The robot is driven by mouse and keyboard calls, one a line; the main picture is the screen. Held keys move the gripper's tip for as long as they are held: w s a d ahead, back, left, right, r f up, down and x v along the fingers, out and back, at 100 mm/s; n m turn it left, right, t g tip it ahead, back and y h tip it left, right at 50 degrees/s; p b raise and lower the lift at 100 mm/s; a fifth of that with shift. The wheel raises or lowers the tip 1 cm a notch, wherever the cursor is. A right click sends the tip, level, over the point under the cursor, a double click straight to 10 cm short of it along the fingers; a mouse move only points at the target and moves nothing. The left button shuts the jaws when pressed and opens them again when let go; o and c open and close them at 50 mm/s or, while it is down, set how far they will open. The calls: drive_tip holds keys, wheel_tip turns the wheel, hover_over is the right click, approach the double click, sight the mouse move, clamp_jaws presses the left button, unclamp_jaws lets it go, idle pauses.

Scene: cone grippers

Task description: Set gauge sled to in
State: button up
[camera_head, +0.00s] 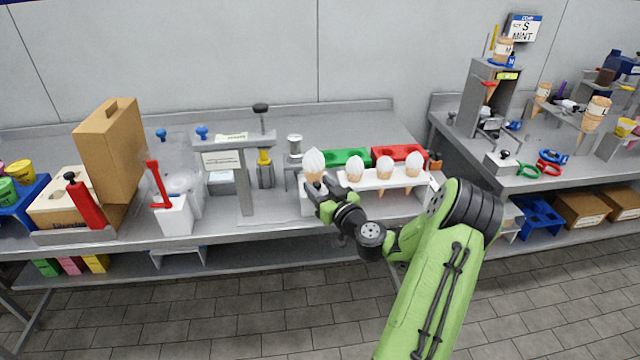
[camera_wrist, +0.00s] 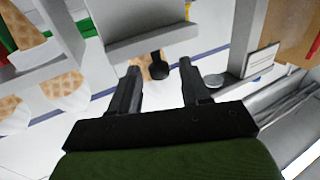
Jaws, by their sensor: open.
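A pale grey block (camera_wrist: 145,28) with a short black knob (camera_wrist: 158,68) shows in the wrist view. It looks like the gauge sled, but I cannot be sure. The knob lies between my open fingers in the picture; I see no contact. In the head view a pale block (camera_head: 306,198), probably the same one, sits near the bench's front edge under a white-topped cone (camera_head: 313,165), partly hidden by my gripper. My gripper (camera_head: 322,194) is open and empty in front of it; its fingers also show in the wrist view (camera_wrist: 160,80). The sled's in or out position cannot be read.
A white rack (camera_head: 380,180) with several cones stands just right of my gripper. Red (camera_head: 400,154) and green (camera_head: 345,157) trays lie behind it. A grey press stand (camera_head: 243,185) with a black knob rises to the left. The floor in front is clear.

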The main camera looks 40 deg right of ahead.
clamp_jaws()
idle(0.3)
drive_tip(key=w+a+b, duration=0.3)
drive_tip(key=w+a, duration=0.4)
drive_tip(key=a, duration=0.3)
drive_tip(key=shift+a, duration=0.15)
unclamp_jaws()
